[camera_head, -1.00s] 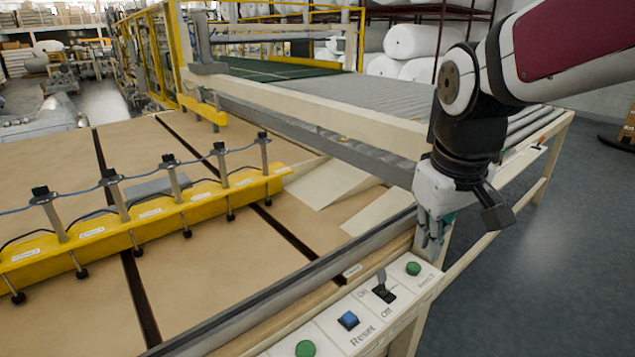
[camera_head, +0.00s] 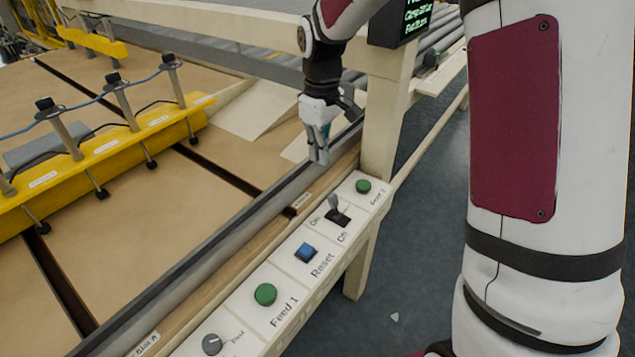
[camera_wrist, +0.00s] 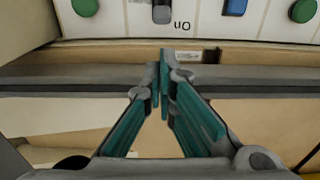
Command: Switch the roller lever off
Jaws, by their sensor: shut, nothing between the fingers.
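The roller lever (camera_head: 335,205) is a small dark switch with a grey handle on the white control panel (camera_head: 290,262), between the labels On and Off. In the head view its handle leans up and toward the On side. In the wrist view the lever (camera_wrist: 161,12) shows at the top edge, next to the word On. My gripper (camera_head: 318,158) is shut and empty, pointing down above the metal rail on the far side of the panel, apart from the lever. In the wrist view its teal fingertips (camera_wrist: 162,62) meet below the lever.
A blue Reset button (camera_head: 306,252) and green Feed buttons (camera_head: 265,294) flank the lever, with a grey knob (camera_head: 212,344) at the near end. A cream post (camera_head: 385,125) stands just right of my gripper. A metal rail (camera_head: 235,240) runs alongside the panel.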

